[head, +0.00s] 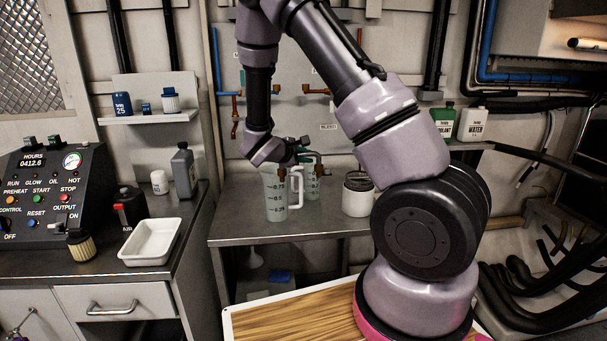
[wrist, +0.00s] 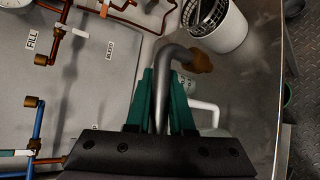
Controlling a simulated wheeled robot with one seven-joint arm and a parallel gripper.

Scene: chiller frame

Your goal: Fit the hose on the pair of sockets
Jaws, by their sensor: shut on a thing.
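The hose is a dark grey bent tube (wrist: 173,54) with a brown end (wrist: 201,62). My gripper (wrist: 162,82) has teal fingers shut on its straight part in the wrist view. In the head view my gripper (head: 302,150) is above the workbench, in front of the wall panel and over the measuring jugs; the hose there is small and partly hidden. Copper pipes with brass fittings show in the wrist view, one fitting (wrist: 33,101) near the left edge and another (wrist: 41,60) below the FILL label. I cannot tell which fittings are the pair of sockets. The hose appears apart from them.
A clear measuring jug (head: 275,199) and a white canister (head: 357,196) stand on the metal bench (head: 240,232). A valve pipe (head: 236,112) runs down the wall panel at left. A control box (head: 50,200) and white tray (head: 151,242) are on the left counter.

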